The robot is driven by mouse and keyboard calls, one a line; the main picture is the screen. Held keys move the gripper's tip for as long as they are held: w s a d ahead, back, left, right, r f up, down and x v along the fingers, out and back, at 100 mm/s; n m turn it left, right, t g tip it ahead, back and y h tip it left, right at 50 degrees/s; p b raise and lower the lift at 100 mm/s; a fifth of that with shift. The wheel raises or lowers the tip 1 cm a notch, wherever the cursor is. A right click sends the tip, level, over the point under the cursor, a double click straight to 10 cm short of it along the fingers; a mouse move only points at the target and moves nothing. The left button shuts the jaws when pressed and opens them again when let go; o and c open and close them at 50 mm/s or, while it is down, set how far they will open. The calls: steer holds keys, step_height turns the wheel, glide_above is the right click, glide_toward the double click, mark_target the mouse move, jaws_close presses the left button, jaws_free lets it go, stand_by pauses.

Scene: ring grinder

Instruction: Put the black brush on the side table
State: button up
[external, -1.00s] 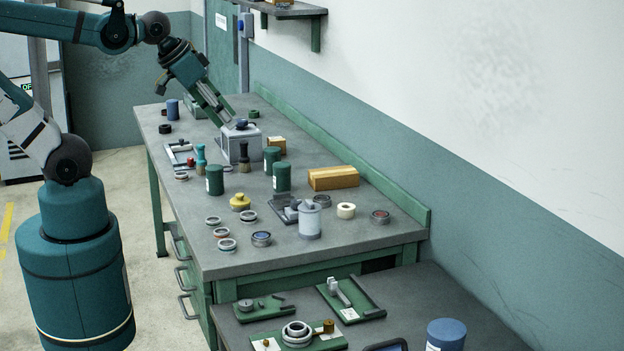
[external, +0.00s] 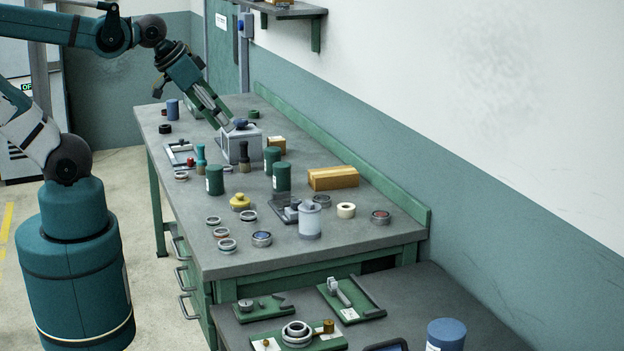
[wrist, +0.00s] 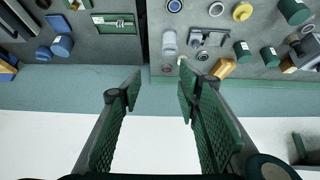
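The black brush (external: 244,157) stands upright on the main workbench in the external view, in front of the grey grinder box (external: 240,136). The side table (external: 420,288) is the lower grey surface at the front of the external view. My gripper (external: 229,119) is over the far part of the workbench, near the grinder box and above the brush; whether it touches the box I cannot tell. In the wrist view my gripper (wrist: 160,88) has its fingers apart with nothing between them.
A teal brush (external: 200,158) stands left of the black one. Green canisters (external: 282,178), a yellow-topped piece (external: 240,201) and several rings crowd the workbench. The side table holds green trays (external: 350,300) and a blue-lidded container (external: 446,335); bare room lies at its right. A wall runs behind.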

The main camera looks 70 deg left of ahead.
steer(key=w+a+r+n+g+y+p, duration=0.1)
steer(key=w+a+r+n+g, duration=0.2)
steer(key=w+a, duration=0.9)
steer(key=n+g+h+p, duration=0.1)
steer(key=n+g+p, duration=0.25)
steer(key=n, duration=0.85)
glide_above(245, 142)
steer(key=b, duration=0.1)
steer(key=shift+g, duration=0.25)
step_height(245, 142, down, 24)
steer(key=shift+w+d+f, duration=0.1)
steer(key=shift+w+d, duration=0.05)
steer(key=shift+a+f+n, duration=0.15)
steer(key=shift+a+n, duration=0.1)
steer(key=shift+n, duration=0.05)
steer(key=shift+f, duration=1.3)
